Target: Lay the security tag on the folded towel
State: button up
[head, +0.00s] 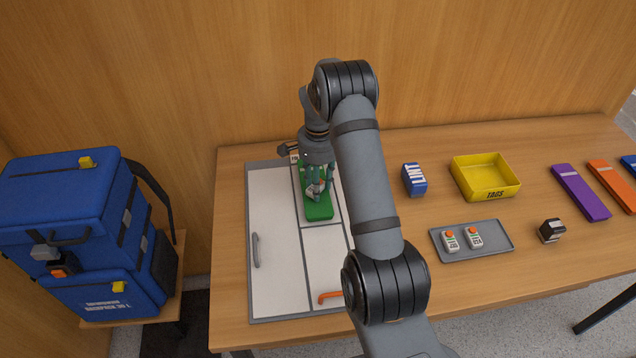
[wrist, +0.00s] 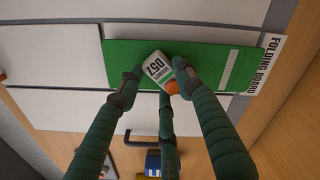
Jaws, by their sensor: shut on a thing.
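The security tag (wrist: 154,68) is white with a printed label reading 057 and an orange part. My gripper (wrist: 160,84) is shut on it, with fingers on its sides. In the head view my gripper (head: 317,184) is over the folded towel (head: 319,211), and the tag is mostly hidden by the fingers. The towel is green, long and flat with a pale stripe, and it also shows behind the tag in the wrist view (wrist: 210,62). The tag is over the towel's middle part; I cannot tell whether it touches.
The towel lies on a white panelled folding board (head: 279,288) with a grey handle and an orange handle. To the right are a grey tray (head: 495,235) with two tags, a yellow bin (head: 487,178), a blue LINT box (head: 415,180) and a dark cube (head: 551,231). A blue backpack (head: 65,210) stands left.

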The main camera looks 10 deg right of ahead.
jog(key=shift+f, duration=0.3)
jog(key=shift+f, duration=0.15)
jog(key=o, duration=1)
jog(key=shift+c, duration=0.2)
notch_tip(320, 180, up, 12)
jog(key=b, duration=0.1)
jog(key=shift+r, duration=0.2)
